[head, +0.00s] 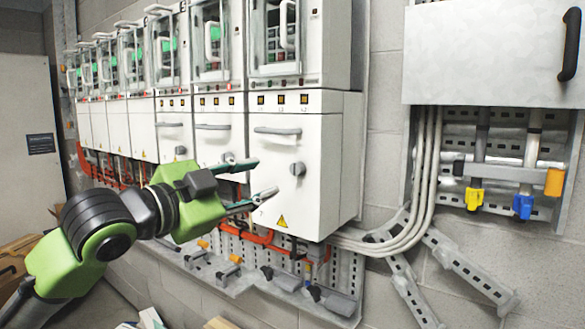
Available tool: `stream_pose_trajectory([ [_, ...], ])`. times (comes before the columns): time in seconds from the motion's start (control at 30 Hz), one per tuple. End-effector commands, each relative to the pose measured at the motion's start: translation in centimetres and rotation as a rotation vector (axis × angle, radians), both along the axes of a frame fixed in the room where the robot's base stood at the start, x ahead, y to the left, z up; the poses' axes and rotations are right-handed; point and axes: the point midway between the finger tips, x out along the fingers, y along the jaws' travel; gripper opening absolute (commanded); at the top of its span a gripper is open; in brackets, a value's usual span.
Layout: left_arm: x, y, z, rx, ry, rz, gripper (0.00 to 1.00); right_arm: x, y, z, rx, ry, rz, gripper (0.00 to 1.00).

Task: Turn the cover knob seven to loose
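Cover seven (325,150) is the white front of the nearest cabinet, with a small "7" and a yellow warning triangle at its lower edge. Its grey round knob (298,169) sits right of the cover's middle. My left gripper (267,178) comes in from the left on a green arm. Its two fingers are spread apart, with nothing seen between them. The fingertips point at the knob and lie just left of it, seemingly apart from it. The cover looks closed on its cabinet. My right gripper is not in view.
More white cabinets with similar covers run off to the left (140,130). Grey handles (278,131) stick out of the nearer covers. Orange and grey cables and a metal rail (240,280) lie below. A grey box (490,50) with a black handle hangs at right. Cartons stand lower left.

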Motion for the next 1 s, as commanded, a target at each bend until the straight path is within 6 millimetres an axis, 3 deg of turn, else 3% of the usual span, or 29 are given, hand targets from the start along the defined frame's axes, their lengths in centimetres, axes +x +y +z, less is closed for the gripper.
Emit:
stream_pose_trajectory([
  [0.3,5.6,-4.1,0.3,-0.002,0.003,-0.001,0.37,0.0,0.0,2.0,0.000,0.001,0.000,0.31],
  [0.5,7.9,-5.9,0.2,-0.001,0.002,-0.001,0.37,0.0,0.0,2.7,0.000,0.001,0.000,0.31],
  [1.0,9.1,-6.7,0.0,0.000,0.000,0.000,0.37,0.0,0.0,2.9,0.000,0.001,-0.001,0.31],
])
